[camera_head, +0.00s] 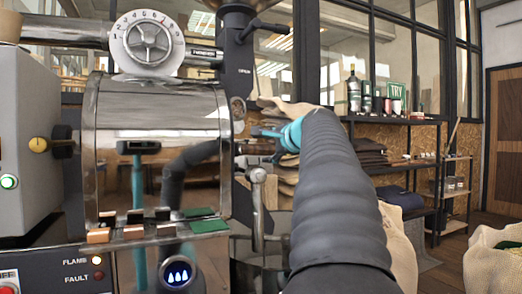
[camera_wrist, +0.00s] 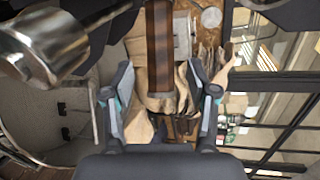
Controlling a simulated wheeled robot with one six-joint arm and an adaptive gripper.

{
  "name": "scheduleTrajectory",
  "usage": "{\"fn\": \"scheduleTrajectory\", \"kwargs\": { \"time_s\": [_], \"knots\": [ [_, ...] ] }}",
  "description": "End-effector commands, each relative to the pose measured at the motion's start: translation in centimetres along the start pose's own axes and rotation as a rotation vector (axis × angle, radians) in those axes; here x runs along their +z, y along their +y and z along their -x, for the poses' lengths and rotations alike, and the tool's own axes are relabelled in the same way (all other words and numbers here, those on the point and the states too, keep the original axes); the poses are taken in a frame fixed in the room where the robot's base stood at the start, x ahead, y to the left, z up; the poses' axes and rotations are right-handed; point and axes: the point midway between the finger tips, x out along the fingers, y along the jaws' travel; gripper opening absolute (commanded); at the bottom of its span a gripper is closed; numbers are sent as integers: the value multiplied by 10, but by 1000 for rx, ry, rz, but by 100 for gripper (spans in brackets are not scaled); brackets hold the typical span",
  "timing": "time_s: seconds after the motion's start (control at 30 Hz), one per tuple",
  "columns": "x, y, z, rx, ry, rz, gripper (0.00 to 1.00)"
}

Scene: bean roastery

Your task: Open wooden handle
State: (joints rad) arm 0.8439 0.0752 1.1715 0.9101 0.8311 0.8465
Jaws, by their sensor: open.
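A brown wooden bar (camera_wrist: 160,40), which looks like the wooden handle, runs down from the top of the wrist view to between my fingers. My gripper (camera_wrist: 160,75) is open, with one finger on each side of the bar and a visible gap to both. I cannot tell how far the bar lies from the fingertips in depth. In the head view my gripper (camera_head: 256,141) is beside the right end of the shiny roaster drum (camera_head: 160,125).
A metal lever (camera_head: 257,195) stands below my gripper at the roaster's right. In the wrist view a shiny metal cylinder (camera_wrist: 40,45) lies at upper left. Shelves (camera_head: 395,120) with bottles and a burlap sack (camera_head: 490,265) stand to the right.

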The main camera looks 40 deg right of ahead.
Motion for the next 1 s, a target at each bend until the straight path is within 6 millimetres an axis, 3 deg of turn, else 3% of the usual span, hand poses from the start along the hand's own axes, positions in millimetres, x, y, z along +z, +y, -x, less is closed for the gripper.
{"fn": "scheduleTrajectory", "kwargs": {
  "time_s": [0.1,0.3,0.67,0.7,0.9,0.93,1.0],
  "knots": [
    [1,0,-20,1,-2,-1,58],
    [0,0,-40,0,0,1,58],
    [0,0,-45,0,0,1,58],
    [0,0,-45,0,0,1,56],
    [0,0,-45,0,0,1,6],
    [0,0,-45,0,0,1,0],
    [0,0,-45,0,0,0,0]
  ]
}}
